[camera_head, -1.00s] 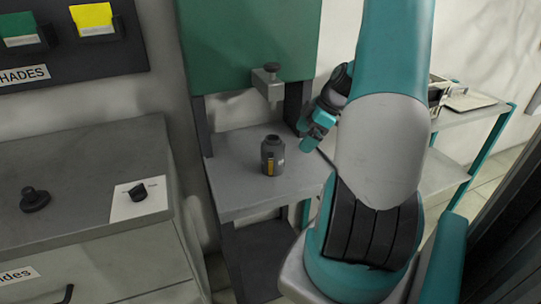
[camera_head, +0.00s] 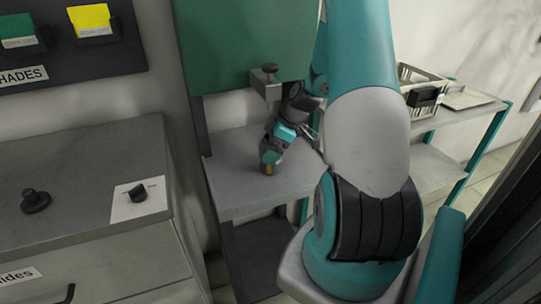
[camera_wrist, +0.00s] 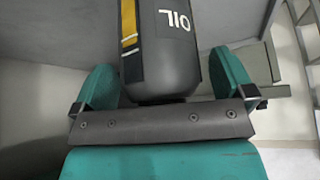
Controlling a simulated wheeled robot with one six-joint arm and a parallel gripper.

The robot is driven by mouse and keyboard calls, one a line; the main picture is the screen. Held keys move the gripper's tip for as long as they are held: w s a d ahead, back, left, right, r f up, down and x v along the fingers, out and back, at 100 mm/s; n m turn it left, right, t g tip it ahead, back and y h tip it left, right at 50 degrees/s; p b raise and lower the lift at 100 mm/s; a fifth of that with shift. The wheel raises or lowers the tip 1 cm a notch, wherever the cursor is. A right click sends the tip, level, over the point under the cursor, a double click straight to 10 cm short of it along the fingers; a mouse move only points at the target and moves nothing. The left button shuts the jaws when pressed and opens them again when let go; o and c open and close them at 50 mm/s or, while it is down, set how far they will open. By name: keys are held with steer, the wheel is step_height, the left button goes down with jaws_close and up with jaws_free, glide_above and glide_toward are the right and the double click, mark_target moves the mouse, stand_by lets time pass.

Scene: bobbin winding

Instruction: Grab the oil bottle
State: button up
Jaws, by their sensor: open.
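The oil bottle is dark grey with a yellow stripe and "OIL" lettering; it fills the upper middle of the wrist view (camera_wrist: 172,55). In the head view it stands on the grey shelf (camera_head: 235,190) of the green machine, mostly hidden behind my gripper, with only a bit of its yellow stripe (camera_head: 268,169) showing. My gripper (camera_head: 270,156) is open at the bottle. In the wrist view its teal fingers (camera_wrist: 165,80) stand on both sides of the bottle, with a visible gap on each side.
The green machine (camera_head: 235,45) has a metal part with a knob (camera_head: 268,78) hanging close above my gripper. A grey cabinet (camera_head: 80,180) with black knobs stands at left. A rack with a pale basket (camera_head: 420,90) and a tray (camera_head: 468,98) stands at right.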

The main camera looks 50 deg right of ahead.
steer(key=shift+c, duration=0.2)
steer(key=shift+r, duration=0.1)
steer(key=c, duration=1.3)
